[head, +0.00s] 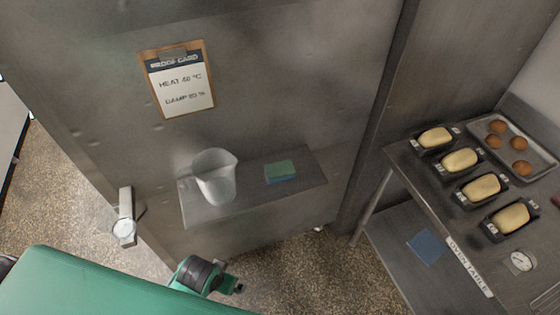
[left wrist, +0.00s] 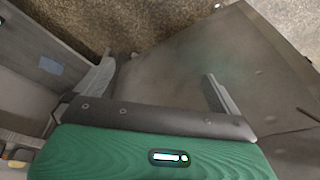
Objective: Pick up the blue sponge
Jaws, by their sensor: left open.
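My left gripper (head: 233,287) is low in the head view, below the shelf and apart from the sponge. In the left wrist view the left gripper's fingers (left wrist: 158,88) are spread wide with nothing between them. The sponge is not seen in the left wrist view. My right gripper is not in view.
A translucent jug (head: 214,177) stands on the shelf left of the sponge. A clipboard card (head: 181,85) hangs above. At right, an oven table (head: 420,172) bears several loaf tins and a tray (head: 535,152) of buns. A flat blue item (head: 427,246) lies on its lower shelf.

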